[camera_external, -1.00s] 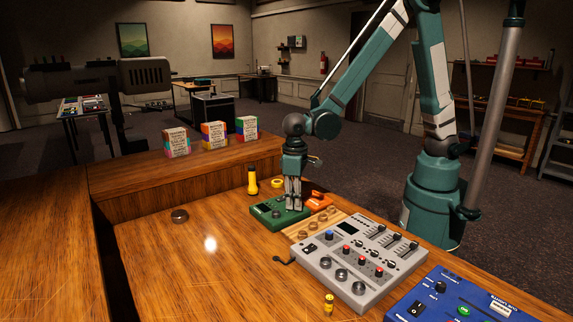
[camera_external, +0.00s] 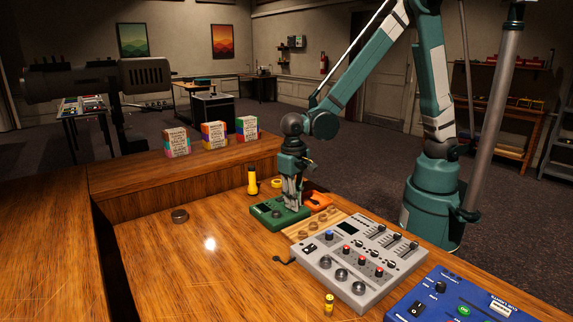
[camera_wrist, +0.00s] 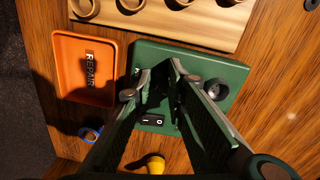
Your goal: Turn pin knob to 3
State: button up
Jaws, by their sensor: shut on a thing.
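The green box (camera_external: 268,221) sits on the wooden desk and also shows in the wrist view (camera_wrist: 205,56). It has a rocker switch marked 0 (camera_wrist: 155,121) and a round dark knob (camera_wrist: 215,89) on its right side in the wrist view. My gripper (camera_external: 291,207) points down over the right part of the box in the external view. In the wrist view my gripper (camera_wrist: 162,68) has its fingertips close together at the box's top, shut on a small part there. I take that part for the pin knob; the fingers hide it and any scale marks.
An orange tray (camera_wrist: 84,68) labelled REPAIR lies beside the box. The grey mixer (camera_external: 350,262), blue device (camera_external: 450,300) and yellow flashlight (camera_external: 252,182) stand around.

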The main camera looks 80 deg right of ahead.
jog(key=o, duration=0.9)
jog(key=shift+w+a+r, duration=0.1)
jog(key=shift+a+r, duration=0.05)
jog(key=shift+r, duration=2.85)
jog(key=shift+w+a+r, duration=0.1)
jog(key=shift+r, duration=2.9)
